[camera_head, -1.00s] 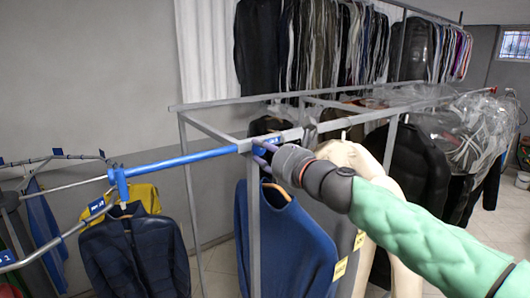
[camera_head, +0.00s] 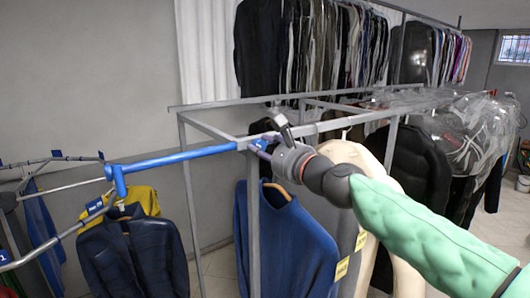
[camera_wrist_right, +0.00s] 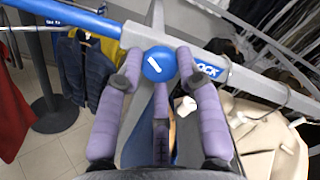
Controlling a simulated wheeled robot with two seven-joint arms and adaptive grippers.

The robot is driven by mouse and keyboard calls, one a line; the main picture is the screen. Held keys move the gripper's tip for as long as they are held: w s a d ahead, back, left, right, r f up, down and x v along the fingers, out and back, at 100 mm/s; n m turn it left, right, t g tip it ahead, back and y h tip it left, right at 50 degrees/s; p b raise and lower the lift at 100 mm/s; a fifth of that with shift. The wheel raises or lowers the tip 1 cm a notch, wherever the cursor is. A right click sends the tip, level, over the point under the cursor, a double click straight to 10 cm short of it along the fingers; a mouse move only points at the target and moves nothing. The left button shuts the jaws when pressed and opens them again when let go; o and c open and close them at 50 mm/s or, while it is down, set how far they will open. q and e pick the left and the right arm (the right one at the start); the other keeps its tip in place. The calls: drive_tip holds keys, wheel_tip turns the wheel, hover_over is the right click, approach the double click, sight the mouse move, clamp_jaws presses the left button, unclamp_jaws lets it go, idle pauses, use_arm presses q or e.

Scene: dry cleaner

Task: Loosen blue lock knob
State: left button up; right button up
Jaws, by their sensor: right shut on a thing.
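The blue lock knob (camera_wrist_right: 158,64) is round with a white mark slanting across its face. It sits where the blue bar (camera_wrist_right: 95,24) meets the grey rail, beside a blue label reading LOCK. My right gripper (camera_wrist_right: 157,72) has its purple fingers shut around the knob, seen in the right wrist view. In the head view my right gripper (camera_head: 268,146) is at the end of the blue bar (camera_head: 180,158) and hides the knob there. My left gripper is not in view.
A blue sweater (camera_head: 285,240) hangs just below the gripper, with a cream coat (camera_head: 350,157) to its right. A navy jacket (camera_head: 135,255) and a yellow garment hang at left. Grey rack posts (camera_head: 254,225) stand close by.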

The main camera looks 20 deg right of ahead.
drive_tip(key=n+b, duration=0.2)
drive_tip(key=n, duration=0.5)
drive_tip(key=shift+f, duration=0.1)
idle(0.4)
drive_tip(key=o, duration=1.1)
drive_tip(key=shift+w, duration=0.1)
drive_tip(key=shift+o, duration=0.2)
drive_tip(key=shift+s, duration=0.2)
drive_tip(key=v, duration=1.1)
drive_tip(key=shift+s, duration=0.35)
drive_tip(key=shift+d, duration=0.1)
